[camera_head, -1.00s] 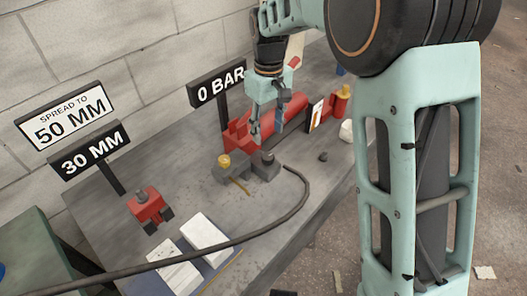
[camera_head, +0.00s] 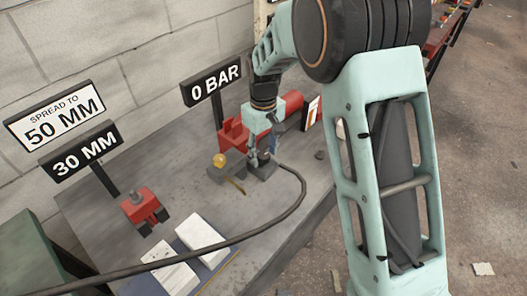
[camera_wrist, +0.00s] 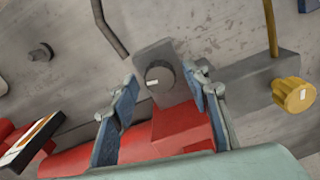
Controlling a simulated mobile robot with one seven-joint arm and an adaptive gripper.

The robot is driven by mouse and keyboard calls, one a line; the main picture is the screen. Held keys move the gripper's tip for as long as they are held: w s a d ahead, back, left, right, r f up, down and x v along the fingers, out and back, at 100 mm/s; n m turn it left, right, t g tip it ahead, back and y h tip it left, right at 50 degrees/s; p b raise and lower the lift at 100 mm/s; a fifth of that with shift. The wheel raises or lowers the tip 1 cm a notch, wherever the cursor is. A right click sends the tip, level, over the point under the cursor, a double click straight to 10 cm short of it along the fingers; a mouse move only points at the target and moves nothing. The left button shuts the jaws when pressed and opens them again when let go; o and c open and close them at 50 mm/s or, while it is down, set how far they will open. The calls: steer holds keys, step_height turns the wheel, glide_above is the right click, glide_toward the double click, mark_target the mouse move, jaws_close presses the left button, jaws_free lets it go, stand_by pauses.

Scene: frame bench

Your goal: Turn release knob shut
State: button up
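A dark round knob with a white mark (camera_wrist: 160,76) sits on a grey block (camera_wrist: 150,52) in the wrist view. A yellow knob with a white mark (camera_wrist: 293,95) is to its right on a grey bar; it also shows in the head view (camera_head: 219,160). No label tells which is the release knob. My gripper (camera_wrist: 160,90) is open, with its blue-padded fingers on both sides of the dark knob and gaps beside it. In the head view my gripper (camera_head: 262,158) is low over the grey block and largely hides the dark knob.
A red pump body (camera_head: 234,133) lies behind the knobs. A sign (camera_head: 211,82) reads 0 BAR. A red spreader (camera_head: 141,205) stands below signs reading 30 MM and SPREAD TO 50 MM. A black hose (camera_head: 295,205) curves across the bench past white blocks (camera_head: 201,230).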

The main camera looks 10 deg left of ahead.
steer(key=c, duration=1)
steer(key=shift+m, duration=0.3)
steer(key=m+p, duration=0.1)
steer(key=m, duration=0.1)
steer(key=shift+r+m, duration=0.1)
steer(key=shift+m, duration=0.3)
steer(key=m+p, duration=0.1)
steer(key=m, duration=0.3)
steer(key=m+p, duration=0.1)
steer(key=m, duration=0.4)
steer(key=shift+m+p, duration=0.45)
steer(key=shift+m, duration=1.35)
